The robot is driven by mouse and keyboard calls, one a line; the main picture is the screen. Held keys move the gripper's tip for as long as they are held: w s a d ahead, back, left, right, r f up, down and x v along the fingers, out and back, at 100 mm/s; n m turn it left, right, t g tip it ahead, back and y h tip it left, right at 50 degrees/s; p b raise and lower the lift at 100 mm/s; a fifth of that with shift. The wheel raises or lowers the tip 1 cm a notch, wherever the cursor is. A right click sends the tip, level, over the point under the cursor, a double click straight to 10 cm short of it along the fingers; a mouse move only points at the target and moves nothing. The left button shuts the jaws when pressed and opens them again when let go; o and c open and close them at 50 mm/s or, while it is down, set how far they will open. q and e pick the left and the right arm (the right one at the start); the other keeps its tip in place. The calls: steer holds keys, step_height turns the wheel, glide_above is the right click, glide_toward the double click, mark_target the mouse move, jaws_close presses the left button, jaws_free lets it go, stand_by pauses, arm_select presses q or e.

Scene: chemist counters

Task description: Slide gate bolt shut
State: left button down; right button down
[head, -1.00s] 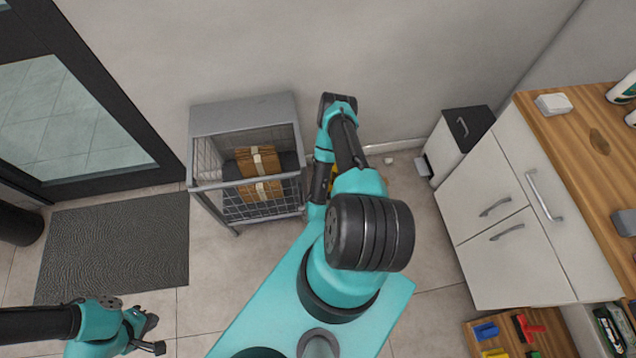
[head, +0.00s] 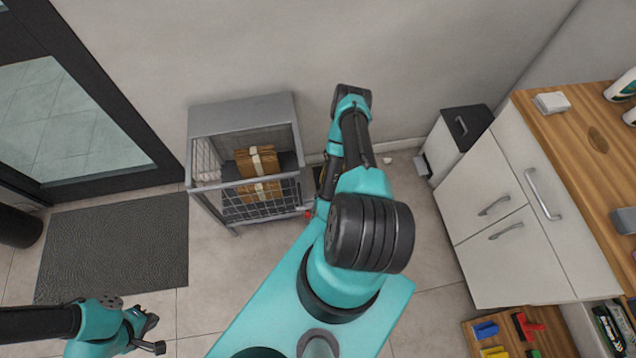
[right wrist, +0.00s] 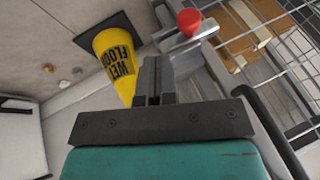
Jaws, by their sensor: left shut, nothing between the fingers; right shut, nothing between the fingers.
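The wire-sided cage (head: 240,122) stands against the wall, with a mesh gate (head: 262,208) across its front. A red knob (head: 308,214) shows at the gate's right edge, partly behind my right arm. In the right wrist view the red knob (right wrist: 189,20) sits on a grey metal piece, just beyond and right of my right gripper's tips. My right gripper (right wrist: 154,62) is shut and empty; contact with the bolt cannot be told. My arm hides it in the head view. My left gripper (head: 152,334) is shut and empty at the lower left, far from the cage.
Strapped brown packages (head: 257,162) lie inside the cage. A yellow wet-floor cone (right wrist: 113,62) stands beside the cage. A dark mat (head: 115,245) lies before the door on the left.

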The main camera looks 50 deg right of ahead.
steer(key=v, duration=0.8)
steer(key=shift+w, duration=0.15)
steer(key=w+a+r+n+g+y, duration=0.1)
steer(key=w+a+r+n, duration=0.1)
steer(key=w+a+r, duration=0.3)
steer(key=w+a+r+n+g+y, duration=0.2)
steer(key=w+a+r, duration=0.3)
steer(key=r, duration=0.6)
steer(key=w+a+r+n+g+y, duration=0.1)
steer(key=w+a+r+n, duration=0.3)
steer(key=r, duration=0.4)
steer(key=w+a+g, duration=0.1)
steer(key=w, duration=0.1)
steer(key=shift+w+a, duration=0.3)
steer(key=shift+w, duration=0.1)
stand_by(1.0)
